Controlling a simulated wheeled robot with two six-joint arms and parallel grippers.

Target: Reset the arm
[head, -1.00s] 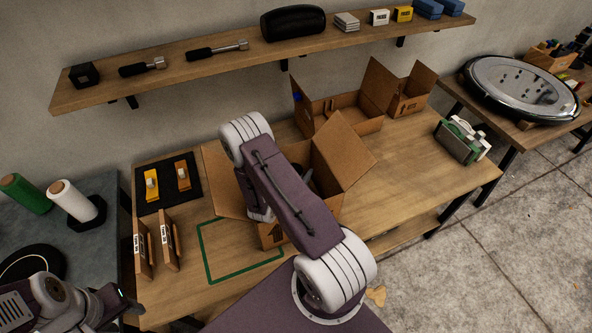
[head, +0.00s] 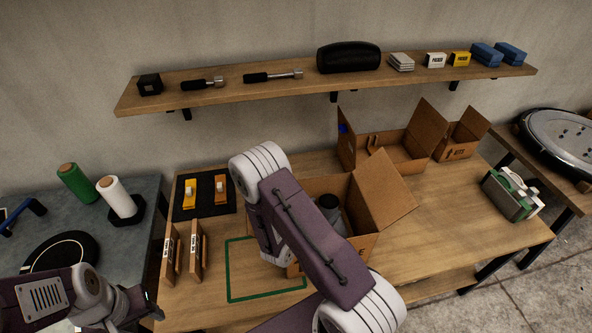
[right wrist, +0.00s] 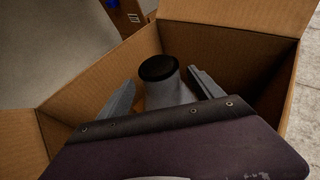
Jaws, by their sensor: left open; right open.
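My right arm reaches over an open cardboard box (head: 385,195) on the wooden table. In the right wrist view my right gripper (right wrist: 161,80) is open inside this box, its two fingers apart. A grey, round object with a black top (right wrist: 158,68) stands in the box between or just beyond the fingers; contact cannot be told. Part of a grey object in the box also shows in the head view (head: 331,212), beside my arm. My left gripper (head: 150,303) is at the lower left, open, with nothing seen in it.
A green outlined square (head: 228,275) lies left of the box. Brown upright panels (head: 182,252) and a black mat (head: 205,207) are further left. More open boxes (head: 400,155) stand behind. A wall shelf (head: 300,83) holds tools. The table's right part is mostly clear.

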